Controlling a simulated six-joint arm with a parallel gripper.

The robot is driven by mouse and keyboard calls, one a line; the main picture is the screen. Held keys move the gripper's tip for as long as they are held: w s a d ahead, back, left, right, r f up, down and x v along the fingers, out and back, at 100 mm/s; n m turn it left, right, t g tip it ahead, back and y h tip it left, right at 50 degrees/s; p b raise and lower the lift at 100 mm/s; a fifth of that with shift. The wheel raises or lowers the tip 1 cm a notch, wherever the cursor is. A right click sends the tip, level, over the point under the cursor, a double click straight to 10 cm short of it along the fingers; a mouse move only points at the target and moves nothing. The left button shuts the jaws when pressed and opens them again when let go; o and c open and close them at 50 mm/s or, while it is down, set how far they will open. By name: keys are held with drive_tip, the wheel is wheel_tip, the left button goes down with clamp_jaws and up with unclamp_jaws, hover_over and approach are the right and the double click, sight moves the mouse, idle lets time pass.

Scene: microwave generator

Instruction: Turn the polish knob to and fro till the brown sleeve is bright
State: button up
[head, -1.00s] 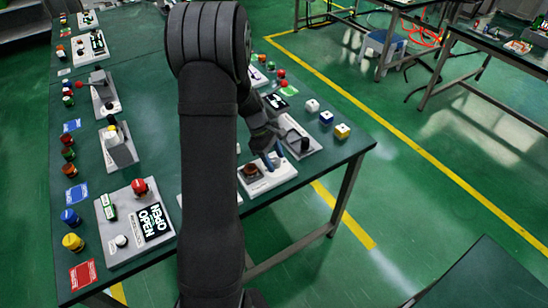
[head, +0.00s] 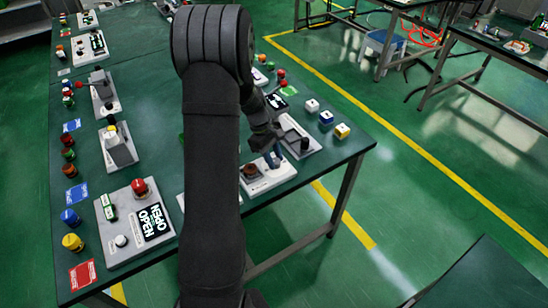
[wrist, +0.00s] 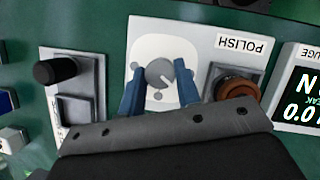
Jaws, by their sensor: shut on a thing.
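In the head view my gripper (head: 273,159) is low over the same panel, and the fingers hide the knob. The brown sleeve (wrist: 238,88) sits upright on a grey block just right of the knob in the wrist view. It also shows in the head view (head: 250,170), dull brown.
A grey device with a black handle (wrist: 60,70) stands left of the panel in the wrist view. A gauge display (wrist: 302,95) is at the right. White, blue and yellow-topped cubes (head: 326,118) lie near the table's right edge. My arm hides the table's middle.

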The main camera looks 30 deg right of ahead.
drive_tip(key=m+y, duration=0.1)
drive_tip(key=m, duration=0.1)
drive_tip(key=m+y, duration=0.1)
drive_tip(key=m, duration=0.2)
drive_tip(key=shift+d+m, duration=0.2)
drive_tip(key=shift+m, duration=0.1)
drive_tip(key=m+y, duration=0.2)
drive_tip(key=m, duration=0.3)
drive_tip(key=shift+d, duration=0.1)
drive_tip(key=shift+m+t, duration=0.3)
drive_tip(key=o, duration=1)
drive_tip(key=shift+c, duration=0.2)
drive_tip(key=v, duration=1.7)
drive_tip(key=shift+w+d+r, duration=0.1)
drive_tip(key=shift+w+r, duration=0.05)
